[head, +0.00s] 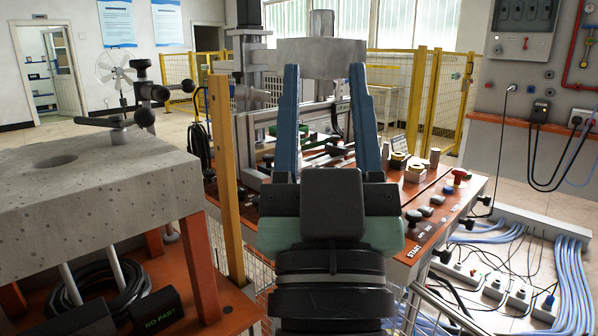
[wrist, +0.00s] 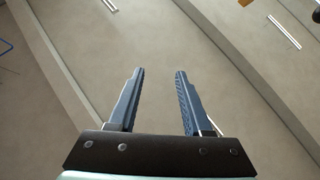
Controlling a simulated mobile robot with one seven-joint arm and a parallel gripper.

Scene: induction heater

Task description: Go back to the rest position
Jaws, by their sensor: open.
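My gripper (head: 324,75) is in the middle of the head view, its two blue fingers pointing up and spread wide apart. It is open, with nothing between the fingers. In the wrist view my gripper (wrist: 160,74) is also empty, with a plain pale surface and a few ceiling-like strips beyond it. In the head view the fingers overlap the heater machine (head: 320,57), a grey metal frame behind them. I cannot tell the exact distance between them, and no contact shows. My wrist hides part of the machine's orange bench.
A grey block table (head: 90,210) with a round hole and black-knobbed clamp stands at left. A yellow post (head: 226,180) rises beside my arm. A control panel (head: 440,205) with buttons lies right. Blue cables (head: 565,275) run at far right. Yellow fencing (head: 420,100) stands behind.

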